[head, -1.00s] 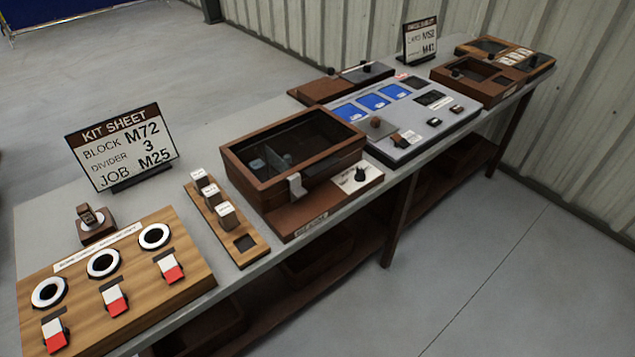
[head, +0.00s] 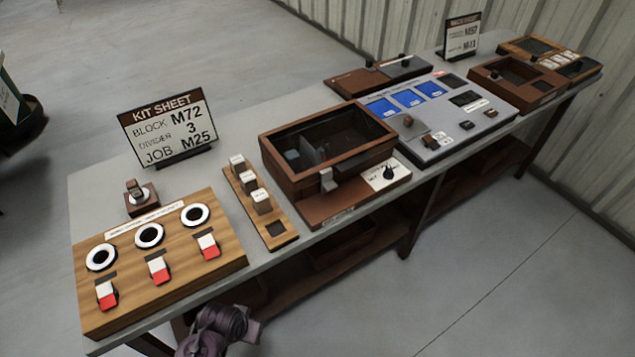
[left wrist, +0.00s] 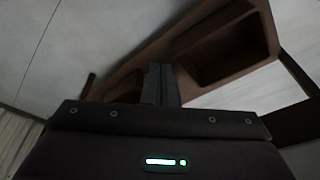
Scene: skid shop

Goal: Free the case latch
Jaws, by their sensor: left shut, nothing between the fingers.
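The case (head: 290,182) is a brown wooden box with a dark glazed top, standing on a wooden base on the bench. A white label plate with a black knob (head: 389,172) is on the base to the right of the latch. My left gripper (left wrist: 158,84) shows in the left wrist view with its fingers together and empty. In the head view only part of an arm of mine shows at the bottom edge, well below the case and apart from the latch. My right gripper is in no view.
The bench carries a switch board (head: 150,310) with red-and-white rockers, a block rack (head: 279,241), a kit sheet (head: 168,130) and a grey panel (head: 470,133) with blue screens. Brown open trays (left wrist: 225,50) show beyond my fingers. Floor in front of the bench is clear.

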